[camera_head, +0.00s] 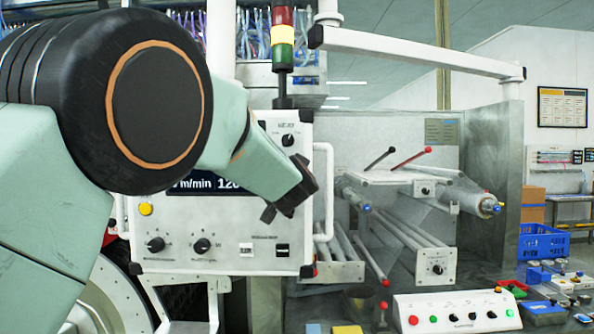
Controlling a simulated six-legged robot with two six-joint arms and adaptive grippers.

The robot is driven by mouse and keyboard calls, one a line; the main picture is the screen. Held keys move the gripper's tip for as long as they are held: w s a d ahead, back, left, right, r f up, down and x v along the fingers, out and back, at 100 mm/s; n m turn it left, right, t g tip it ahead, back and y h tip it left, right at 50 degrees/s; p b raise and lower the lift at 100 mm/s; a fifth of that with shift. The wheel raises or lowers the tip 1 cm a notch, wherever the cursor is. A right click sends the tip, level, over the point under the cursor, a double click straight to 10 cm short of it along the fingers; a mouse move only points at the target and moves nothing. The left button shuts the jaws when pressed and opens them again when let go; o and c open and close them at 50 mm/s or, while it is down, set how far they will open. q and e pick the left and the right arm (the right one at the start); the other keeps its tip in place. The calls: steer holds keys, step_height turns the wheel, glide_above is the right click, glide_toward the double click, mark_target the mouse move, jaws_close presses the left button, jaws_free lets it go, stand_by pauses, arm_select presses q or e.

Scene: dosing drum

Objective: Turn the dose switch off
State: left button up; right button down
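A white control panel (222,222) hangs at the middle left, partly hidden by my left arm. A small black rotary knob (288,140) sits at its upper right under a label too small to read. Two larger black knobs, a left one (156,244) and a right one (202,245), and a dark switch (282,250) are along its lower part. I cannot tell which of these is the dose switch. My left gripper (280,208) is in front of the panel's right side, below the small knob; whether its fingers are apart is unclear. My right gripper is out of view.
A yellow button (145,209) and a partly covered display (215,184) are on the panel. A white handle bar (325,190) runs along its right edge. A signal tower (282,40) stands above. A sloped button console (457,312) and a blue crate (543,243) are at lower right.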

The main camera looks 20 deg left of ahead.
arm_select(q)
steer(key=shift+w+a+f, duration=0.2)
steer(key=shift+a, duration=0.35)
steer(key=shift+w+a+f, duration=0.15)
steer(key=shift+a+f, duration=0.05)
steer(key=shift+a, duration=0.35)
steer(key=shift+d, duration=0.45)
steer(key=shift+c, duration=1.2)
steer(key=shift+s+d+r, duration=0.15)
steer(key=shift+d+r, duration=0.1)
steer(key=shift+d, duration=0.25)
steer(key=shift+c, duration=1.4)
steer(key=shift+s+a, duration=0.1)
steer(key=shift+a, duration=0.3)
steer(key=c, duration=0.3)
steer(key=shift+d+f, duration=0.15)
jaws_close()
